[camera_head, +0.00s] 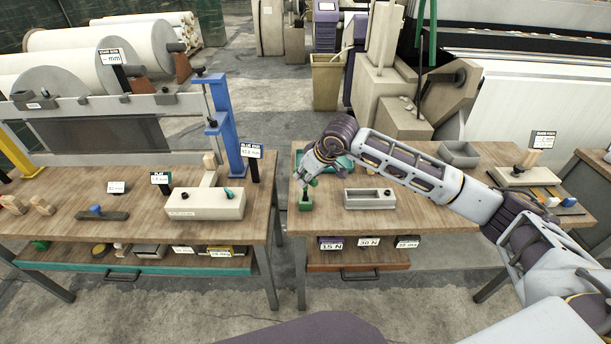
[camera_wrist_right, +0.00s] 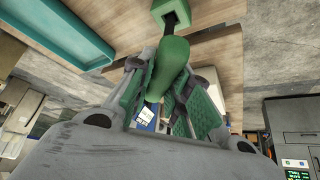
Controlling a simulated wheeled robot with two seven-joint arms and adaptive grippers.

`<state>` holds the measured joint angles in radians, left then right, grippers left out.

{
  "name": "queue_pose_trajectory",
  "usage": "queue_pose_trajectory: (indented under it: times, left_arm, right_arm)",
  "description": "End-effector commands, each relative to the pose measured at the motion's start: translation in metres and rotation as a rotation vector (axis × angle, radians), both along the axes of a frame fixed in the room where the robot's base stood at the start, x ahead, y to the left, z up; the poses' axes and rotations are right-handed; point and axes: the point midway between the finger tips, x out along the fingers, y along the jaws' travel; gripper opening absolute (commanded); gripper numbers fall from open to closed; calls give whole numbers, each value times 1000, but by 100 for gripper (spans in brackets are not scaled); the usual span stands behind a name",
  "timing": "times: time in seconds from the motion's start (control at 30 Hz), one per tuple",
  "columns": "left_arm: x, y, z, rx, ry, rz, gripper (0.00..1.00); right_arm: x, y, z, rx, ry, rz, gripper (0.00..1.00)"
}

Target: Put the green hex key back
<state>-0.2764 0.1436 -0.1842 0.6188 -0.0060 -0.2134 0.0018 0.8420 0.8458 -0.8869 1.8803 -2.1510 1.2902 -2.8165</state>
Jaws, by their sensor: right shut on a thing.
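My right gripper (camera_head: 308,176) is over the left end of the right-hand workbench, shut on the green handle of the hex key (camera_wrist_right: 168,68). The key's dark shaft points away from the fingers toward a small green block (camera_wrist_right: 170,12) with a dark opening. In the head view the green block (camera_head: 305,206) stands on the bench directly below the gripper. The shaft tip appears at or in the opening; how deep it sits I cannot tell. My left gripper is not in view.
A teal tray (camera_head: 346,161) lies just behind the gripper, partly hidden by my arm. A beige box (camera_head: 370,204) stands to the right of the green block. A gap separates this bench from the left bench (camera_head: 75,222), which bears a loom fixture.

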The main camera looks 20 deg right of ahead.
Motion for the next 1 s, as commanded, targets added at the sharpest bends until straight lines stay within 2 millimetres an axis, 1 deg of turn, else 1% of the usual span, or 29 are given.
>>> queue_pose_trajectory:
  times: [0.93,0.97,1.0]
  left_arm:
    - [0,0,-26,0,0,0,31]
    - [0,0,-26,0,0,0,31]
    - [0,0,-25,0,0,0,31]
  right_arm:
    - [0,0,-28,0,0,0,0]
    - [0,0,-27,0,-1,0,23]
    - [0,0,-27,0,0,0,28]
